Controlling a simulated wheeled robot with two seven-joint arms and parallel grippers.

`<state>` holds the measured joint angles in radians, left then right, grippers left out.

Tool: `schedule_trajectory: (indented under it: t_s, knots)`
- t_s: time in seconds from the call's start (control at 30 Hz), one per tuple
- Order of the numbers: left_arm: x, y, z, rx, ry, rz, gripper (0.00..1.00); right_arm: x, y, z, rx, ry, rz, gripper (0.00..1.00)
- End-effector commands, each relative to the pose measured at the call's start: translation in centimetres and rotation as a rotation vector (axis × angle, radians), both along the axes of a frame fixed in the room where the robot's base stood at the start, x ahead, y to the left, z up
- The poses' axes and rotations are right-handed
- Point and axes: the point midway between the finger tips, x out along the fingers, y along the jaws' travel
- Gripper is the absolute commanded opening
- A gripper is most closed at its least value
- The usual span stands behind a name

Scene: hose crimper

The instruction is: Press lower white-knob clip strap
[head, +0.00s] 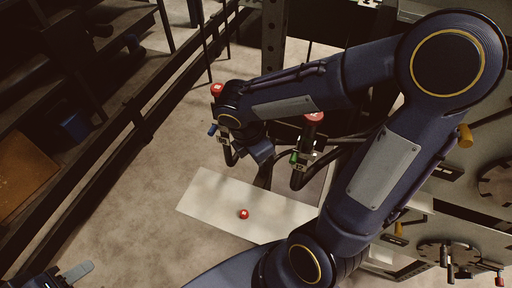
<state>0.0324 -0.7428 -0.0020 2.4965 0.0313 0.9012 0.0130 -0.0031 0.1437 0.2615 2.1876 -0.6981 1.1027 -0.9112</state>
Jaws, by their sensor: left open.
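I cannot clearly make out the white-knob clip strap; my large arm covers much of the middle and right. My left gripper (62,275) is at the bottom left corner, partly cut off by the frame edge. One pale grey finger shows, with nothing seen held. It is well away from the machine panel (440,205) at the right. My other arm crosses the middle, and its wrist end (242,130) is near two upright red-topped fittings. Whether its jaws are open or shut does not show.
One red-topped fitting (217,90) stands left of the wrist, another (313,118) right of it, with dark hoses. A pale board (205,200) bears a red button (244,214). A yellow knob (465,137) is on the panel. Dark shelving stands left; bare floor lies between.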

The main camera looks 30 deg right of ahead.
Motion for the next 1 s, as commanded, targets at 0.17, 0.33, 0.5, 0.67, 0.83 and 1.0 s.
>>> schedule_trajectory:
  t_s: [0.17,0.33,0.5,0.67,0.83,1.0]
  knots:
    - [0.0,0.0,0.0,0.0,0.0,0.0,0.42,-0.1,0.0,0.0,0.001,0.0,-0.001,0.0]
    - [0.0,0.0,0.1,0.0,0.0,0.0,0.42,0.1,-0.1,0.0,0.001,0.0,-0.001,0.0]
    - [0.0,0.0,0.2,0.0,0.0,0.0,0.42,0.7,-0.4,0.0,0.001,0.0,-0.002,0.0]
    - [0.0,0.0,0.3,0.0,0.0,0.0,0.42,1.4,-0.9,0.1,-0.002,-0.004,-0.003,0.0]
    - [0.0,0.0,0.3,0.0,0.0,0.0,0.42,1.6,-1.1,0.1,-0.002,-0.008,-0.005,0.0]
    - [0.0,0.0,0.4,0.0,0.0,0.0,0.42,1.6,-1.1,0.3,-0.003,-0.008,-0.007,0.0]
